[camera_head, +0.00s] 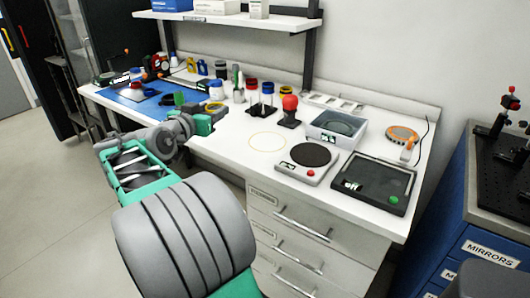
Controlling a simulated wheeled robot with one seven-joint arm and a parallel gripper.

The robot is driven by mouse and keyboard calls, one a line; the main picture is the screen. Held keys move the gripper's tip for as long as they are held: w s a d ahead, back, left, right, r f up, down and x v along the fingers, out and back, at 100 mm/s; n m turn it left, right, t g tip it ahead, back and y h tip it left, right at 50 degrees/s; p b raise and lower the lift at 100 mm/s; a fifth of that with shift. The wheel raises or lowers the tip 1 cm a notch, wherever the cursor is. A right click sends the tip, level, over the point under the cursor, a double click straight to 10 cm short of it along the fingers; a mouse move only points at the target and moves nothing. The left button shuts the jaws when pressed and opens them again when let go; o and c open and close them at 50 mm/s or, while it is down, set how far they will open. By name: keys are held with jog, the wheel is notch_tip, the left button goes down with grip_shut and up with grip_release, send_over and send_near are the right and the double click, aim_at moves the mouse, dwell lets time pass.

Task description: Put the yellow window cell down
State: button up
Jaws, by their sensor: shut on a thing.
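My gripper (213,111) is over the bench's front edge, left of centre, partly hidden by my own wrist. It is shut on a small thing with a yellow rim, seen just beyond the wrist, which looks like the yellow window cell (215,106). Its shape and any contact with the bench are too small to tell. A thin yellow ring outline (268,142) lies on the bare white bench top (235,147) to the right of my gripper.
Right of the ring are a hotplate-like device (306,160), a grey bin (337,129) and a black tray (369,183). A red-topped object (289,111) and blue-capped bottles (267,89) stand behind. A blue mat (137,105) lies left. The ring's inside is clear.

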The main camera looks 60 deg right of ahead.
jog(key=shift+s+d+m+g, duration=0.3)
jog(key=shift+s+d+g, duration=0.1)
jog(key=shift+s+d, duration=0.7)
jog(key=s+d+f, duration=0.5)
jog(key=s+d, duration=0.1)
jog(key=s, duration=0.1)
send_over(265, 144)
notch_tip(265, 144, down, 4)
jog(key=shift+f, duration=0.15)
notch_tip(265, 144, down, 3)
jog(key=shift+d+f+b, duration=0.1)
jog(key=shift+f+b, duration=0.1)
jog(key=shift+b, duration=0.15)
jog(key=shift+f, duration=0.1)
jog(key=o, duration=1.4)
jog(key=shift+r, duration=0.3)
jog(key=a, duration=0.4)
jog(key=a+r, duration=0.1)
jog(key=a, duration=0.3)
jog(key=s+a, duration=0.1)
jog(key=a, duration=0.3)
jog(key=shift+r, duration=0.3)
